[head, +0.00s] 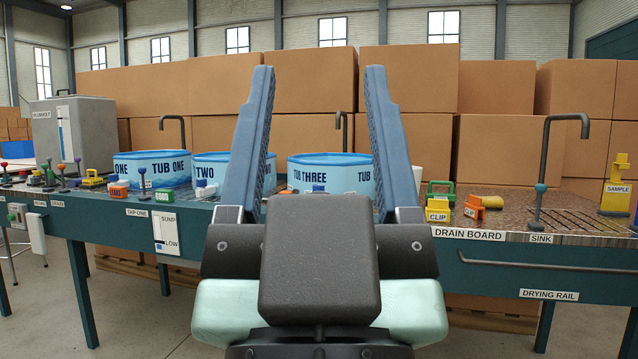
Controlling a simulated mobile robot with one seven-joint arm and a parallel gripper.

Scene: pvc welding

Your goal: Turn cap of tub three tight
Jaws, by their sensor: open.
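Tub three (325,172), a round blue and white tub lettered TUB THREE, stands on the bench at the centre, seen between my gripper's fingers. Its top rim is blue. A small blue knob-like piece (319,188) shows low at its front; I cannot tell whether this is its cap or how tight it is. My gripper (319,72) is open and empty, its two blue fingers standing up wide apart in front of the bench. The fingers and gripper body hide the tub's right edge and the bench in front of it.
Tub one (153,169) and tub two (224,170) stand to the left. Cardboard boxes fill the back.

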